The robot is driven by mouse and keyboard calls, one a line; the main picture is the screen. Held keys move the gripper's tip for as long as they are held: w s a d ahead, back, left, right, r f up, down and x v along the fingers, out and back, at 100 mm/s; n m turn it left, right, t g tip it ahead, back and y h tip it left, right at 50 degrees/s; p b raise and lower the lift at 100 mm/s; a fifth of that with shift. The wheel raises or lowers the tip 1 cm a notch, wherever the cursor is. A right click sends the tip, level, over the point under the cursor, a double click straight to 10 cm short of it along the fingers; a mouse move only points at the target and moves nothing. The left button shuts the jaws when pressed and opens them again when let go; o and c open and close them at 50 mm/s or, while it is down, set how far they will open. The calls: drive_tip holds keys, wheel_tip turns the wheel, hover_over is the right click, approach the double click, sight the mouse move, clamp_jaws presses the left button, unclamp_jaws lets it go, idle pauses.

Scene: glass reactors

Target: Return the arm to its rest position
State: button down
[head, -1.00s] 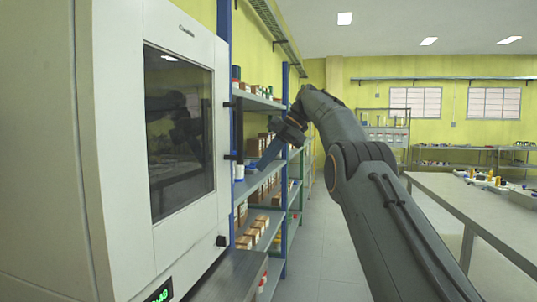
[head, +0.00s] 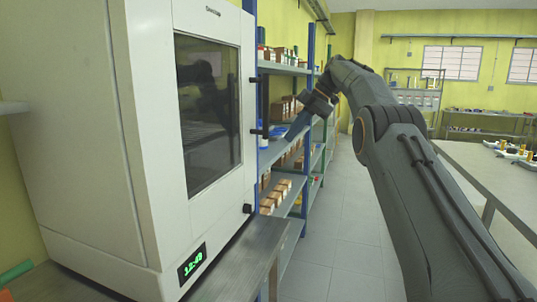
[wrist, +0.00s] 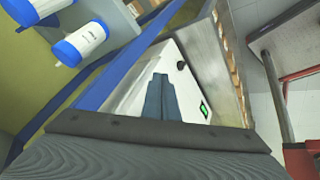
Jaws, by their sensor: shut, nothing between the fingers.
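My arm reaches up from the lower right of the head view and bends over at its top. My gripper (head: 296,128) hangs from its end in front of the blue-framed shelf, to the right of the white oven. In the wrist view my gripper (wrist: 160,80) shows its two blue-grey fingers side by side, pressed together with nothing between them. Behind the fingers is the white oven (wrist: 138,88).
The white oven (head: 140,100) stands on a metal bench (head: 243,270) at the left. The shelf (head: 285,130) holds brown boxes. White blue-capped bottles (wrist: 86,40) are near the gripper. A long table (head: 495,180) stands right. Open floor (head: 338,230) lies between.

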drive_tip(key=s+d+f+m+h, duration=0.2)
drive_tip(key=s+f+m+h, duration=0.2)
drive_tip(key=s+f+m, duration=0.9)
drive_tip(key=s+d+f+m+h, duration=0.1)
drive_tip(key=s+f+m, duration=0.2)
drive_tip(key=s, duration=0.8)
drive_tip(key=s+d+f+m+h, duration=0.1)
drive_tip(key=s+f+m, duration=0.3)
drive_tip(key=s, duration=0.7)
drive_tip(key=s+d+f+m+h, duration=0.1)
drive_tip(key=s+f+m, duration=0.2)
drive_tip(key=s+f, duration=0.4)
drive_tip(key=s, duration=0.4)
drive_tip(key=shift+s+d+f+m, duration=0.25)
drive_tip(key=shift+d+f+m, duration=0.05)
drive_tip(key=shift+d+f, duration=0.1)
